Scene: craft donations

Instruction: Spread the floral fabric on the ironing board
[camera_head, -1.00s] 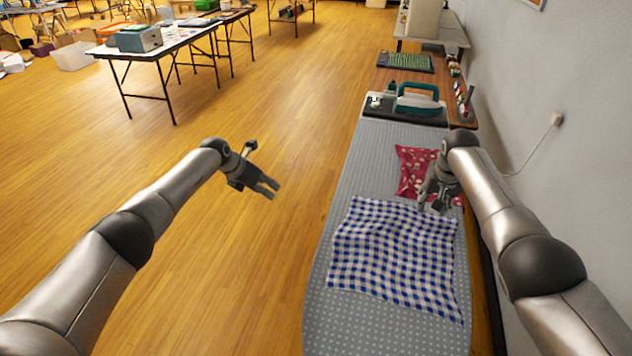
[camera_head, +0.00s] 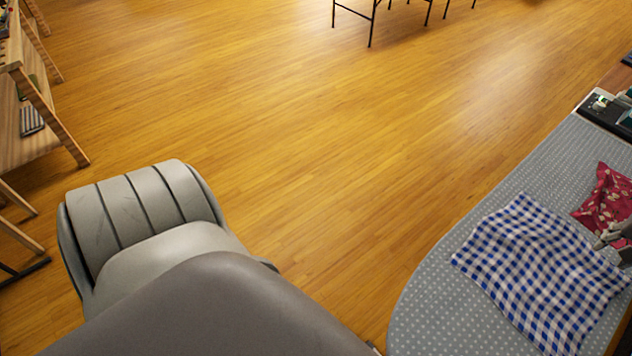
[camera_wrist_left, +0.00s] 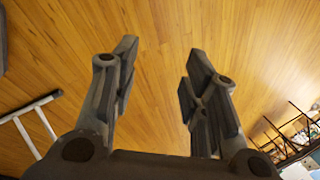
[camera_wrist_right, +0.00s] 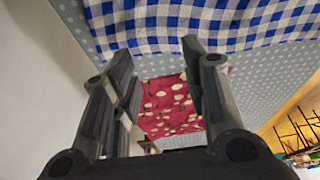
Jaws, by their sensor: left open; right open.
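The floral fabric (camera_head: 604,197) is red with pale flowers and lies on the grey dotted ironing board (camera_head: 430,312) at the right of the head view. It also shows in the right wrist view (camera_wrist_right: 172,106), where its edges look uneven. A blue and white checked cloth (camera_head: 545,268) lies spread beside it, nearer to me. My right gripper (camera_wrist_right: 155,60) is open above the floral fabric and checked cloth, with nothing between its fingers. In the head view only part of it shows at the right edge. My left gripper (camera_wrist_left: 160,65) is open and empty over bare wooden floor.
An iron stand area (camera_head: 605,110) is at the board's far end. A wooden shelf (camera_head: 40,95) stands at the left, and table legs (camera_head: 371,22) show at the top. The floor between is clear. A wall is close beside the board in the right wrist view (camera_wrist_right: 35,80).

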